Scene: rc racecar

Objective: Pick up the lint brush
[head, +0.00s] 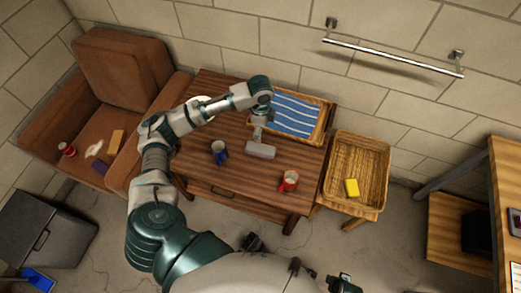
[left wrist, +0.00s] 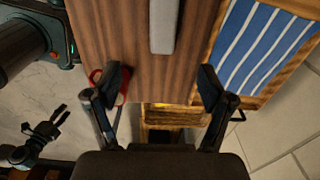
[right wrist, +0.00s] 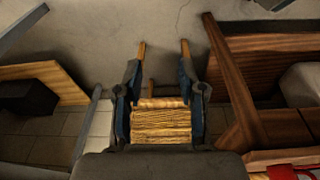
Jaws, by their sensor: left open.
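The lint brush (head: 260,150) appears to be the grey bar-shaped head with a short handle lying on the wooden table (head: 213,178). It also shows as a pale bar at the top of the left wrist view (left wrist: 164,25). My left gripper (head: 264,117) is above the table close to the brush's handle end. In the left wrist view its fingers (left wrist: 164,85) are wide apart and empty, with the pale bar beyond them. My right gripper (right wrist: 160,92) has its fingers apart with nothing between them, away from the brush.
A blue mug (head: 219,152) and a red mug (head: 289,181) stand near the brush. A wicker tray with a blue striped cloth (head: 296,113) lies behind it. A brown armchair (head: 118,66) is left.

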